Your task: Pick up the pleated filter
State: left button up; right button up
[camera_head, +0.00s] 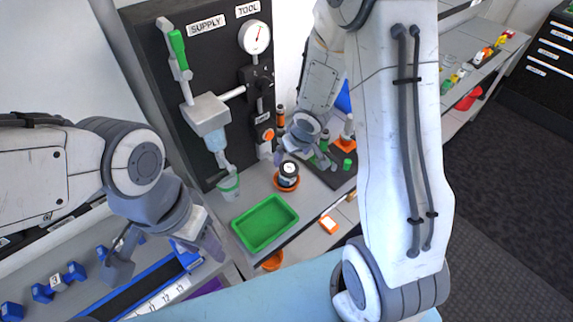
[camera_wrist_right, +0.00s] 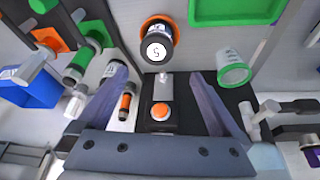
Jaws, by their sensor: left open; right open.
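I cannot pick out a pleated filter for certain. A small white upright piece (camera_head: 348,126) at an orange block is too small to identify. My right gripper (camera_head: 300,155) is open and empty, reaching over the bench near a dark round jar (camera_head: 288,170) in an orange ring. In the right wrist view the fingers of that gripper (camera_wrist_right: 160,80) stand apart, with the labelled jar (camera_wrist_right: 157,50) beyond them and an orange button (camera_wrist_right: 160,111) between them. My left gripper (camera_head: 163,255) is open and empty at the lower left, above the blue-edged rack.
A green tray (camera_head: 264,222) lies on the bench beside a green-rimmed cup (camera_head: 228,187). A black panel with a gauge (camera_head: 257,37) stands behind. Green and orange fittings crowd the bench right of the jar. Blue dumbbell-shaped pieces (camera_head: 58,282) lie at lower left.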

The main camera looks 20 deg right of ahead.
aim_at(289, 168)
jog(key=shift+y, duration=0.3)
jog(key=b+x, duration=0.1)
jog(key=x, duration=0.2)
jog(key=d+b+x, duration=0.1)
jog(key=b+x, duration=0.1)
jog(key=x, duration=0.1)
jog(key=shift+d+f, duration=0.15)
jog(key=shift+f, duration=0.3)
jog(key=b+x, duration=0.1)
jog(key=x, duration=0.3)
jog(key=shift+f+b, duration=0.1)
jog(key=shift+b, duration=0.25)
jog(key=shift+w+f, duration=0.2)
jog(key=shift+f, duration=0.3)
jog(key=shift+r, duration=0.1)
jog(key=c, duration=1.5)
